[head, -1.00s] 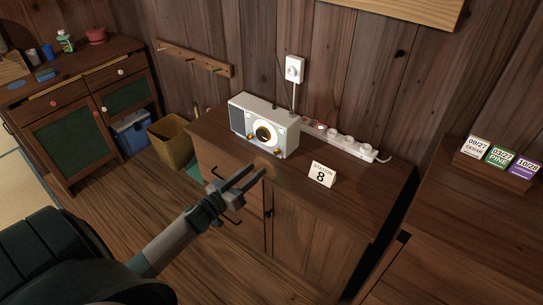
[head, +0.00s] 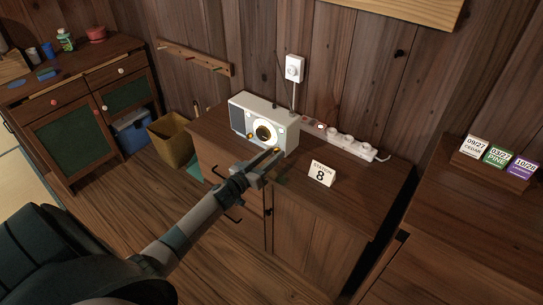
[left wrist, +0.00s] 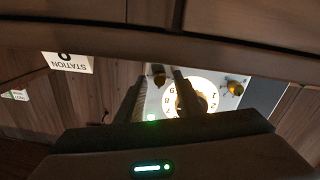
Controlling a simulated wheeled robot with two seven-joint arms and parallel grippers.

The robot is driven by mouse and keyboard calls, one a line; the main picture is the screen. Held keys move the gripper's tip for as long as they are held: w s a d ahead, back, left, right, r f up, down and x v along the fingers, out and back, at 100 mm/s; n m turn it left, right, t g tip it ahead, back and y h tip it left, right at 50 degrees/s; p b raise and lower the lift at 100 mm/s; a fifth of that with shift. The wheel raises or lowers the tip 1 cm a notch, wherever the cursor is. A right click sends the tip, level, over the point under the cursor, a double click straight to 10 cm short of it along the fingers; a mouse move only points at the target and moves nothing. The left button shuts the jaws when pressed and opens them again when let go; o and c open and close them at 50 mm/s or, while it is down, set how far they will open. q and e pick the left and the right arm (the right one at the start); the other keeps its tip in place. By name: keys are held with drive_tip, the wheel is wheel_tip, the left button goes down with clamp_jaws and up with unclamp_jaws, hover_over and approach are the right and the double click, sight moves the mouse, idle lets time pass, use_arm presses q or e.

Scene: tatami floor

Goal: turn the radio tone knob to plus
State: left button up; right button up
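The white radio (head: 285,112) stands on the wooden cabinet, with a lit round dial (head: 264,132) on its front. An orange-brown knob (head: 249,136) sits left of the dial; in the left wrist view, which is upside down, it shows at the right (left wrist: 235,88). The other knob (left wrist: 158,76) appears between the finger ends of my left gripper (left wrist: 159,84). In the head view my left gripper (head: 276,154) is at the radio's lower right front and covers that knob. Its fingers are apart; contact with the knob cannot be told. My right gripper is not in view.
A "Station 8" card (head: 321,173) stands right of the gripper on the cabinet top (head: 360,185). A white power strip (head: 345,146) lies behind it. A wall outlet (head: 294,68) is above. A yellow bin (head: 172,145) stands left of the cabinet.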

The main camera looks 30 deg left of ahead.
use_arm(q)
drive_tip(key=c, duration=0.9)
clamp_jaws()
